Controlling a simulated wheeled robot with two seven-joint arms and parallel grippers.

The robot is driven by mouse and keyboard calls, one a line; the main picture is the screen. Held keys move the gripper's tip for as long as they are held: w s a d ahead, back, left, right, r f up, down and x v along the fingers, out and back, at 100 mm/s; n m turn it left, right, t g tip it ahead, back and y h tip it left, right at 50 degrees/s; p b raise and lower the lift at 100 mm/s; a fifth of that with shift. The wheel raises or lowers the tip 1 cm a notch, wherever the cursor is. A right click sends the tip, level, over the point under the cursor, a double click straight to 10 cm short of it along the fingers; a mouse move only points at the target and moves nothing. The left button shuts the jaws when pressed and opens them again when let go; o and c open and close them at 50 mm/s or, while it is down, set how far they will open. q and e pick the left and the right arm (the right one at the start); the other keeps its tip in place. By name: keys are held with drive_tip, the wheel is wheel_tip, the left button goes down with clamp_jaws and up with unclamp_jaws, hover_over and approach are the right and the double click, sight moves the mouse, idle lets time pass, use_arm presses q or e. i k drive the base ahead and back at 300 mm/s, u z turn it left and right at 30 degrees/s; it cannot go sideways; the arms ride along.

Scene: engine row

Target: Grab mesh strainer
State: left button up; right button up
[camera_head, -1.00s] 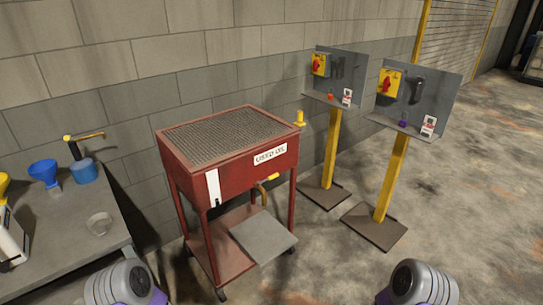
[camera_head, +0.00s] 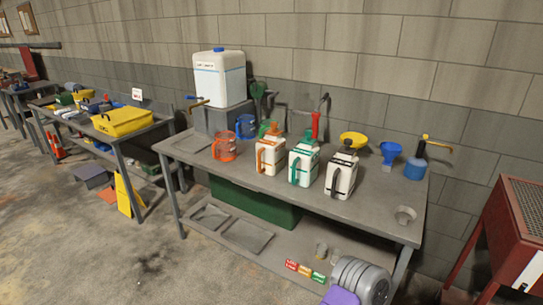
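Part of my own arm, grey and ribbed with a purple piece, shows at the bottom right, in front of the lower shelf. Neither gripper is in view.
Orange-capped (camera_head: 270,155), green-capped (camera_head: 303,163) and black-capped jugs (camera_head: 341,172) stand on the bench. Behind are a yellow funnel (camera_head: 353,140) and a blue funnel (camera_head: 390,152). A red used-oil cart (camera_head: 505,245) stands right. Open floor lies at front left.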

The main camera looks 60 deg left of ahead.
sight(406, 216)
drive_tip(key=u, duration=0.35)
drive_tip(key=k, duration=0.9)
drive_tip(key=u, duration=1.4)
drive_tip(key=i, duration=1.85)
drive_tip(key=z, duration=0.2)
